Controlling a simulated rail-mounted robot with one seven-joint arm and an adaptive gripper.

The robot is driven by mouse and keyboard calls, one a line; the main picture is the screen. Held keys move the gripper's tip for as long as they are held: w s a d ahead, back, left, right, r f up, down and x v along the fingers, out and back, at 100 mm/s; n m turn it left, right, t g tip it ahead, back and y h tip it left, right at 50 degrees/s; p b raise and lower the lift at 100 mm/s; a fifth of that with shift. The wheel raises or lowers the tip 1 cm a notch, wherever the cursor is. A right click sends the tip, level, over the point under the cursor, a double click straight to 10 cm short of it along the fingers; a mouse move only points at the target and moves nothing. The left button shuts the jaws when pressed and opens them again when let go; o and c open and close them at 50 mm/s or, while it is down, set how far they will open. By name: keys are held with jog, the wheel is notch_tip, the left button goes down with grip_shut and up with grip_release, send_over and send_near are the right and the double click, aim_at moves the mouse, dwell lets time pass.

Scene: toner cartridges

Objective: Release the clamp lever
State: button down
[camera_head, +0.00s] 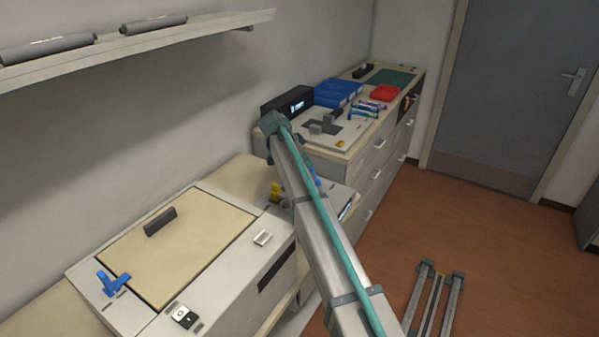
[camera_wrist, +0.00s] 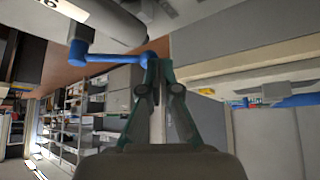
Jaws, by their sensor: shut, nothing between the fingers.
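In the wrist view a blue lever (camera_wrist: 115,57) runs sideways from a round knob end on the left towards my fingertips. Its right end lies at or close to my left fingertip; I cannot tell whether they touch. My gripper (camera_wrist: 158,63) is shut and empty, pointing up the picture. In the head view a blue part (camera_head: 316,178) shows beside my arm, on a grey unit largely hidden by the arm; my fingers cannot be made out there.
A large light grey cylinder (camera_wrist: 85,22) lies close above the lever in the wrist view. The beige-lidded machine (camera_head: 180,245) fills the lower left of the head view. A cabinet behind holds blue bins (camera_head: 338,92) and a red tray (camera_head: 384,93).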

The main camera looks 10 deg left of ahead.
jog(key=shift+w+d+f+b, duration=0.1)
jog(key=shift+w+d+b, duration=0.2)
jog(key=shift+d+b, duration=0.2)
jog(key=shift+w+d+f+b, duration=0.1)
jog(key=shift+w+d+b, duration=0.15)
jog(key=shift+d+b, duration=0.25)
jog(key=shift+w+d+b, duration=0.25)
jog(key=shift+d+b, duration=0.5)
jog(key=shift+d, duration=0.3)
jog(key=shift+a+r, duration=0.2)
jog(key=shift+a, duration=0.05)
jog(key=shift+s, duration=0.25)
jog(key=shift+s+a, duration=0.1)
jog(key=shift+s, duration=0.5)
jog(key=w+a+r+b, duration=0.1)
jog(key=w+a+r, duration=0.2)
jog(key=a+r, duration=0.4)
jog(key=shift+w+a+r, duration=0.15)
jog(key=shift+w+r, duration=0.1)
jog(key=shift+r, duration=2)
